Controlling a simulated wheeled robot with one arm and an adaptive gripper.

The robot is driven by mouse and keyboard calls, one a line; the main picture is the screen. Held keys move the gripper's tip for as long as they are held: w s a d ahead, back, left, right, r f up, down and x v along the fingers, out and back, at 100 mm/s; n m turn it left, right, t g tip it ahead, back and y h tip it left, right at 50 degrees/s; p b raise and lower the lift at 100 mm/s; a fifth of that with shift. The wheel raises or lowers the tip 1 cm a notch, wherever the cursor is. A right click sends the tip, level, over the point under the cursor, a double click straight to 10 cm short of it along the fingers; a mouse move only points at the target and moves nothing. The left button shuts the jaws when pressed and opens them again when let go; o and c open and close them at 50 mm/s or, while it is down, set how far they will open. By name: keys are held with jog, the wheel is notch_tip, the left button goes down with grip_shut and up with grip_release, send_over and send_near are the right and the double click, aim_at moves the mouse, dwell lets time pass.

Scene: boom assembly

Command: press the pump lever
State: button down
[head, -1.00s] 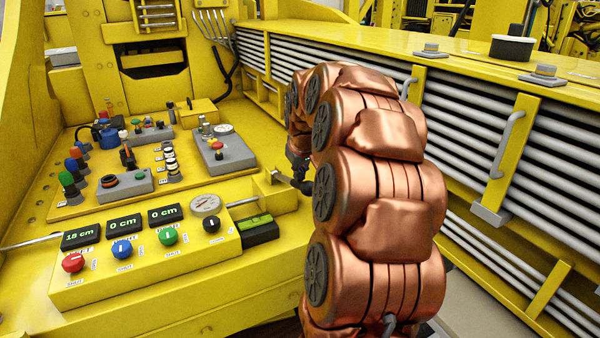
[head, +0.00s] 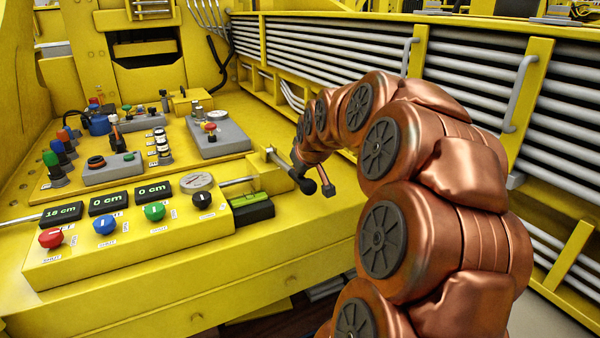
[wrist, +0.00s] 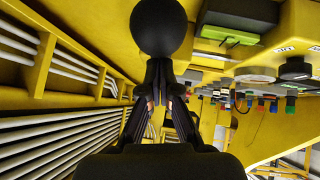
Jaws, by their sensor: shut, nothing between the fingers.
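The pump lever is a thin rod with a black ball knob (head: 308,187) at the right end of the yellow control box. The rod slopes down from its bracket to the knob. In the wrist view the knob (wrist: 158,27) is large and straight in front of my fingertips. My gripper (wrist: 160,68) is shut and empty, its fingertips right at the knob; I cannot tell whether they touch. In the head view my gripper's dark end is small beside the lever, and its fingers are hard to separate from it.
The control box (head: 130,240) carries coloured knobs, a gauge (head: 197,182) and displays reading 18, 0 and 0 cm. A green level (head: 250,199) lies beside it. A panel of switches (head: 85,180) stands behind. Grey pipes and a yellow frame (head: 425,60) stand to the right.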

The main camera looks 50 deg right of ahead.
aim_at(302, 188)
jog(key=shift+t+h, duration=0.3)
jog(key=shift+t, duration=0.5)
jog(key=shift+s+a+f+b, duration=0.1)
jog(key=shift+s+f+b, duration=0.05)
jog(key=shift+f+b, duration=1.15)
jog(key=shift+s+a+f+b, duration=0.15)
jog(key=shift+f+b, duration=0.8)
jog(key=shift+b, duration=0.5)
jog(key=shift+s+f+b, duration=0.1)
jog(key=shift+f+b, duration=0.2)
jog(key=shift+b, duration=0.15)
jog(key=shift+a+f, duration=0.15)
jog(key=shift+f, duration=0.15)
jog(key=r, duration=0.4)
jog(key=a+r, duration=0.1)
jog(key=r, duration=0.1)
jog(key=shift+s, duration=0.35)
jog(key=v, duration=0.9)
jog(key=shift+r+t+b, duration=0.3)
jog(key=shift+b, duration=0.1)
jog(key=shift+w+d, duration=0.1)
